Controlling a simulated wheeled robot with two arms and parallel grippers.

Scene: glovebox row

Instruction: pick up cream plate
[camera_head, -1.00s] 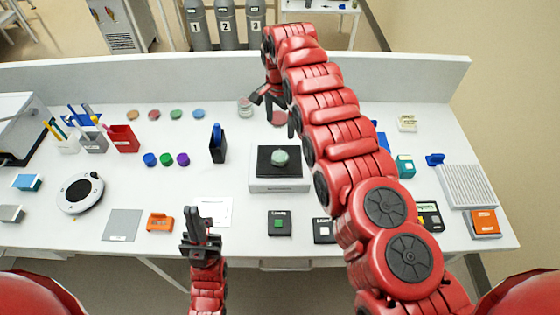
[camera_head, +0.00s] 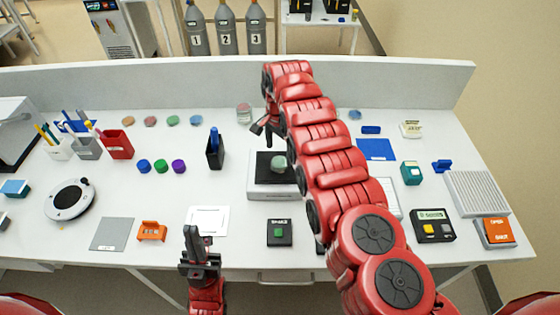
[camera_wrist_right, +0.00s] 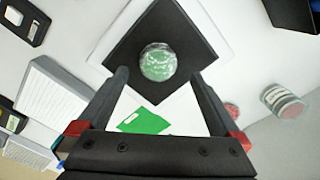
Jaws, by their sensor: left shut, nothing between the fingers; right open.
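I cannot pick out a plainly cream plate; the nearest in colour is a tan disc (camera_head: 128,121) at the back left. A pale green round dish (camera_head: 278,165) sits on the black top of a white balance (camera_head: 270,190). In the right wrist view this dish (camera_wrist_right: 158,62) looks clear-rimmed with a green middle, and it lies ahead between my open fingers, not gripped. My right gripper (camera_head: 268,128) is open and empty, just behind the balance; it also shows in the right wrist view (camera_wrist_right: 160,80). My left gripper (camera_head: 193,236) is shut and empty near the front edge.
Pink, green and blue discs (camera_head: 173,120) lie at the back left, with a clear round stack (camera_head: 244,112) behind the balance. A black holder (camera_head: 215,152) stands left of the balance. My right arm covers much of the right centre.

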